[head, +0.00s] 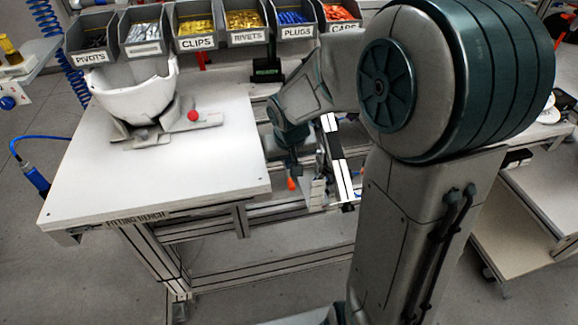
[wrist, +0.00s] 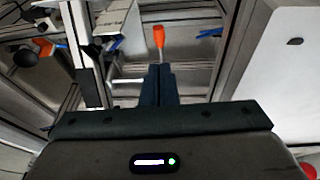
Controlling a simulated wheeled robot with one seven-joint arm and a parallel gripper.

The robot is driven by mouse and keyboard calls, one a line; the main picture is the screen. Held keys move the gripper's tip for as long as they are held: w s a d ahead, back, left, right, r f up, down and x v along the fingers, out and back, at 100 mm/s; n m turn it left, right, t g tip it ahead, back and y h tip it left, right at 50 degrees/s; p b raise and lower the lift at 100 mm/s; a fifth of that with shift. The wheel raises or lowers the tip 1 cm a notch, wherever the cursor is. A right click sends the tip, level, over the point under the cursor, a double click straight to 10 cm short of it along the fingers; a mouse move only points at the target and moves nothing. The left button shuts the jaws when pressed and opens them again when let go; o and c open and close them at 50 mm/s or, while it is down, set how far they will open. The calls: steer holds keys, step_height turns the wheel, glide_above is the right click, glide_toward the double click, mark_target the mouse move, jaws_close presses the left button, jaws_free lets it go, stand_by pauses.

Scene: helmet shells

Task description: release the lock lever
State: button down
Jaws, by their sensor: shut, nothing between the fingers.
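My gripper (head: 292,170) points down beside the right edge of the bench, and its fingers are shut together. In the wrist view the closed fingers (wrist: 158,76) are in the middle. An orange grip on a thin shank (head: 292,184) shows just past the fingertips; it also shows in the wrist view (wrist: 158,37). I cannot tell whether the fingers touch it or whether it is the lock lever. A red ball knob (head: 193,116) stands on the grey fixture (head: 150,142) on the bench, well left of my gripper. A white helmet shell (head: 140,98) sits on that fixture.
The white fitting bench (head: 120,190) has clear space at its front. Labelled bins (head: 202,43) line its back. Metal frame rails (head: 335,160) stand close to my gripper. Blue handles (wrist: 210,33) show among the rails in the wrist view. A cart (head: 530,220) stands at the right.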

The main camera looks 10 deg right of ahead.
mark_target(290, 181)
steer(key=b+x, duration=0.1)
steer(key=x, duration=0.8)
